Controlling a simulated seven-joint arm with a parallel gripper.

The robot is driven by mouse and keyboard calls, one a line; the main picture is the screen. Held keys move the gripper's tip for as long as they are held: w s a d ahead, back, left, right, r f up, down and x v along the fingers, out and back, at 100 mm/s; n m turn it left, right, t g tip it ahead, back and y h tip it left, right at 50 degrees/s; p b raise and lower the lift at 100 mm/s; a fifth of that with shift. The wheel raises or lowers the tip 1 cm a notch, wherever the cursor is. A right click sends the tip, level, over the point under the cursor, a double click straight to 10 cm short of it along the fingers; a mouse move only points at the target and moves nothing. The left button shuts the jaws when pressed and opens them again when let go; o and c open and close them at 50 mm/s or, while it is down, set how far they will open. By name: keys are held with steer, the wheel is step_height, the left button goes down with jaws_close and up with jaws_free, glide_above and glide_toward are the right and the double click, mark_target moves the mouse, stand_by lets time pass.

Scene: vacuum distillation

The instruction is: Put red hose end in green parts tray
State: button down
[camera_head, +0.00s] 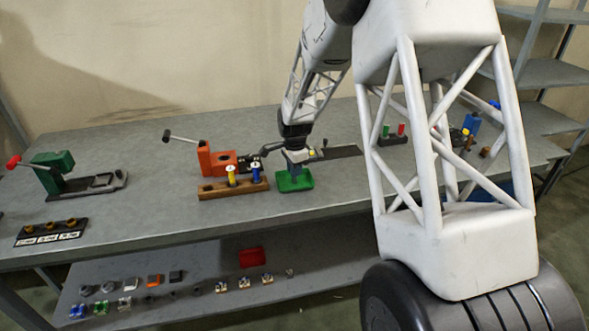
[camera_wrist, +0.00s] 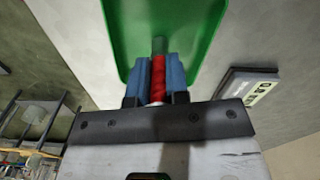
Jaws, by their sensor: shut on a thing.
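My gripper (camera_wrist: 158,80) is shut on the red hose end (camera_wrist: 158,75), a red ribbed piece with a dark grey-green tip, between two blue finger pads. The green parts tray (camera_wrist: 200,30) fills the upper middle of the wrist view, and the hose end's tip overlaps it there. In the head view the green tray (camera_head: 294,184) lies on the bench, and my gripper (camera_head: 297,160) is right over it, pointing down. The hose end is too small to make out in the head view. I cannot tell whether it touches the tray.
A wooden block (camera_head: 215,189) with a yellow and a blue piece stands just left of the tray, with an orange clamp-like device (camera_head: 215,160) behind it. A green device (camera_head: 55,173) stands far left. My arm hides part of the bench's right side.

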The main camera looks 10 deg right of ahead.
steer(key=c, duration=1.1)
jaws_free()
steer(key=shift+r, duration=0.15)
step_height(320, 180, up, 12)
steer(key=shift+f, duration=0.2)
steer(key=shift+r, duration=0.2)
